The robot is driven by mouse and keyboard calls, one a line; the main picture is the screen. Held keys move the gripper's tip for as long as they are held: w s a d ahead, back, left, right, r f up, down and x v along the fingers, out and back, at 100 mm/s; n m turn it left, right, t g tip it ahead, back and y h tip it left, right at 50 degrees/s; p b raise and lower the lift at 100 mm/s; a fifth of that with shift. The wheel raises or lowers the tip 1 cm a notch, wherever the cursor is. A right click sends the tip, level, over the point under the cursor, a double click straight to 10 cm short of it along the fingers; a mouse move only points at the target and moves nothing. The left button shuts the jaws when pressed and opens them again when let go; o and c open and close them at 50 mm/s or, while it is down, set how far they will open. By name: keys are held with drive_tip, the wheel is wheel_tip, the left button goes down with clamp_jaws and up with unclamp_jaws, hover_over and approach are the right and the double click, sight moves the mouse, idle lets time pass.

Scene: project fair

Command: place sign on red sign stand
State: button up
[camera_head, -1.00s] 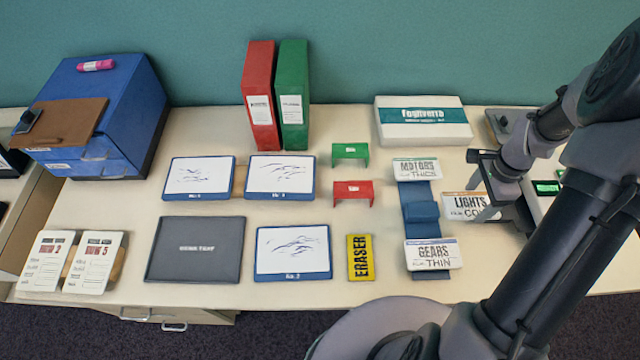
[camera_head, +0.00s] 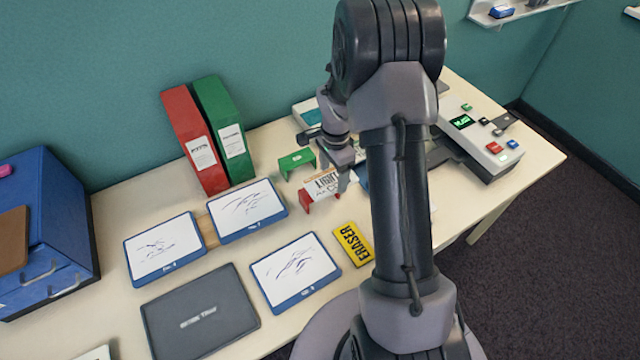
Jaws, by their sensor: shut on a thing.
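The white sign lettered "LIGHTS" (camera_head: 321,187) is in my gripper (camera_head: 336,176), which is shut on it. The sign is tilted in the picture and overlaps the red sign stand (camera_head: 305,202), whose left leg and front edge show below it. I cannot tell whether the sign touches the stand or hangs just above it. The rest of the red stand is hidden by the sign. The right part of the sign is partly covered by my gripper and wrist.
A green sign stand (camera_head: 297,162) stands just behind the red one. A yellow eraser (camera_head: 353,243) and a drawing board (camera_head: 295,272) lie in front. Red (camera_head: 195,145) and green (camera_head: 222,130) binders stand behind left. My arm hides the rack of other signs.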

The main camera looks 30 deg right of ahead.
sight(322, 177)
drive_tip(key=shift+w+a+f, duration=0.2)
drive_tip(key=shift+w+a, duration=0.75)
drive_tip(key=shift+a, duration=0.2)
drive_tip(key=shift+a+f+b, duration=0.1)
drive_tip(key=shift+f+b, duration=0.8)
drive_tip(key=shift+f, duration=0.8)
drive_tip(key=shift+f, duration=0.25)
drive_tip(key=o, duration=1.5)
drive_tip(key=shift+r, duration=0.1)
drive_tip(key=shift+r, duration=0.1)
